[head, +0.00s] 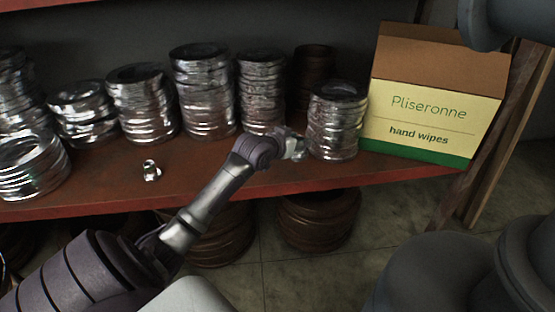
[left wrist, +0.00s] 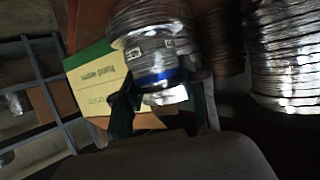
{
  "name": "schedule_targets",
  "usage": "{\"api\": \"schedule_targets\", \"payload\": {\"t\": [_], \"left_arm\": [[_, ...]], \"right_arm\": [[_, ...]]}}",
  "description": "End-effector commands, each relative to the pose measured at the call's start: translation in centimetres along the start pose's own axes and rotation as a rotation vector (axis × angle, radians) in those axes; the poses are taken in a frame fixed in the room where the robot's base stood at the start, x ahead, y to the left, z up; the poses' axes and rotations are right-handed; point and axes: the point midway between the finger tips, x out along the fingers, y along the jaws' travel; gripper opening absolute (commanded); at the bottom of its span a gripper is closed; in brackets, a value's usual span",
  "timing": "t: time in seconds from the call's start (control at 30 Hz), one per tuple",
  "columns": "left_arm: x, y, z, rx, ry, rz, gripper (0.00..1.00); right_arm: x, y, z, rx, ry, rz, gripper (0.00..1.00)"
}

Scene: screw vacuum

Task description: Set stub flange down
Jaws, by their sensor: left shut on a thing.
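My left gripper (head: 293,145) reaches over the red-brown shelf in the head view, just left of the rightmost front stack of silver rings. In the left wrist view, the left gripper (left wrist: 163,95) has its two dark fingers on either side of a shiny metal piece, the stub flange (left wrist: 166,93), and is shut on it. In the head view the piece is mostly hidden by the gripper. I cannot tell whether it touches the shelf. Another small shiny metal fitting (head: 151,171) stands on the shelf further left. My right gripper does not show.
The ring stack (head: 336,122) stands close to the right of my gripper. A yellow and green hand wipes box (head: 430,110) stands beyond it. More silver stacks (head: 205,90) line the back. The shelf (head: 225,178) is clear near its front edge. Brown coils (head: 318,218) lie below.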

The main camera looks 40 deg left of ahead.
Motion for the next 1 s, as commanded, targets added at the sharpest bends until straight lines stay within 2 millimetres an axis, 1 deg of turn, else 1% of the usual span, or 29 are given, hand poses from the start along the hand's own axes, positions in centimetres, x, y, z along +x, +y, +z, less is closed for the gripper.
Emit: {"api": "schedule_targets", "payload": {"t": [0.03, 0.17, 0.2, 0.33, 0.4, 0.5, 0.57, 0.67, 0.87, 1.0], "left_arm": [[0.7, -1.3, 0.8, 0.001, -0.001, -0.006, 0.00], [2.2, -4.2, 2.2, 0.001, -0.001, -0.005, 0.00], [2.6, -5.2, 2.6, 0.001, 0.000, -0.006, 0.00], [3.8, -7.3, 3.5, 0.000, 0.002, -0.004, 0.00], [4.3, -8.2, 4.0, 0.000, 0.001, -0.003, 0.00], [4.7, -9.1, 4.2, 0.002, 0.003, -0.002, 0.00], [4.8, -9.3, 4.3, 0.001, 0.003, -0.001, 0.00], [5.1, -9.3, 5.0, 0.001, 0.001, -0.001, 0.00], [6.2, -9.3, 7.7, -0.001, 0.001, 0.000, 0.00], [6.3, -9.3, 8.0, 0.001, 0.004, -0.001, 0.00]], "right_arm": [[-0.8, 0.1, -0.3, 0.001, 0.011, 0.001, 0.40], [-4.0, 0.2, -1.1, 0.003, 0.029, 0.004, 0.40], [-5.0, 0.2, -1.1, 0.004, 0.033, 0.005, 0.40], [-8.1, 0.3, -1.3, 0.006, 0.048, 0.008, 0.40], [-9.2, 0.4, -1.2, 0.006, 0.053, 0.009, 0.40], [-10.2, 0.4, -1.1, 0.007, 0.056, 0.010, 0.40], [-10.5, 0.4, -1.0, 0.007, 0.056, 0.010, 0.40], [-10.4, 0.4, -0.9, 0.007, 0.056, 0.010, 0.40], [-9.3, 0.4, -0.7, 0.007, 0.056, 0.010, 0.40], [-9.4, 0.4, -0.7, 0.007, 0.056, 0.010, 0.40]]}}
